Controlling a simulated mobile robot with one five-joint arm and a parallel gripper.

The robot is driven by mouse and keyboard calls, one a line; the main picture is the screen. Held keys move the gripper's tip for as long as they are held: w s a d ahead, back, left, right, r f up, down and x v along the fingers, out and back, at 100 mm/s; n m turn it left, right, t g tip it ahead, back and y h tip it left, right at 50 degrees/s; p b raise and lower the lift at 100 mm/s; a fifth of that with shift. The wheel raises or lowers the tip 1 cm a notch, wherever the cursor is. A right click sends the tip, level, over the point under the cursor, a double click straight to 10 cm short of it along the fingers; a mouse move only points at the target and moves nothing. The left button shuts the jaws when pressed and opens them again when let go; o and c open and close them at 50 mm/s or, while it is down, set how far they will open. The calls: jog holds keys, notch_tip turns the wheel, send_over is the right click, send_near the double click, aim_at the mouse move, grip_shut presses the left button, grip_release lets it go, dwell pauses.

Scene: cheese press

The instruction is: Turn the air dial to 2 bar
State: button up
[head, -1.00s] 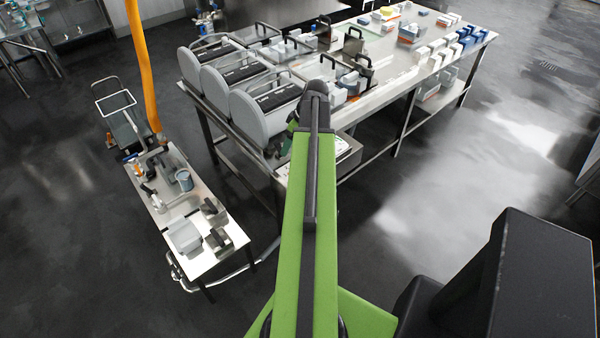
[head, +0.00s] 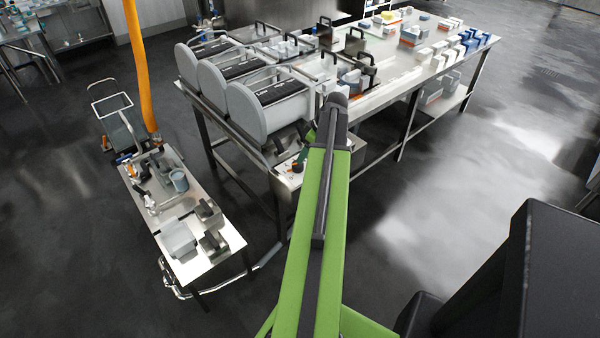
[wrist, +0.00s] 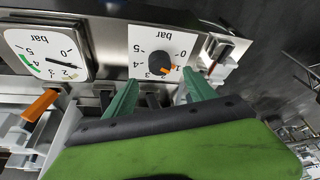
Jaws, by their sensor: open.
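The air dial (wrist: 158,66) is a black round knob on a white square scale plate marked in bar, seen upside down in the wrist view. Its orange mark points close to the 1. A square white pressure gauge (wrist: 45,48) sits left of it, with a dark needle near the 1. My gripper (wrist: 160,92) is open, its two green fingers apart on the near side of the knob. I see nothing between the fingertips, and the knob appears beyond them. In the head view my arm hides most of the control box (head: 285,178) at the table's near corner.
An orange lever (wrist: 40,105) lies left of my gripper, below the gauge. A white fitting (wrist: 217,55) is right of the dial plate. Grey press drums (head: 270,105) stand on the steel table above the box.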

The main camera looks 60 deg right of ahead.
aim_at(298, 166)
jog(key=b+x, duration=0.6)
jog(key=x, duration=0.2)
jog(key=shift+s, duration=0.1)
jog(key=shift+r, duration=0.1)
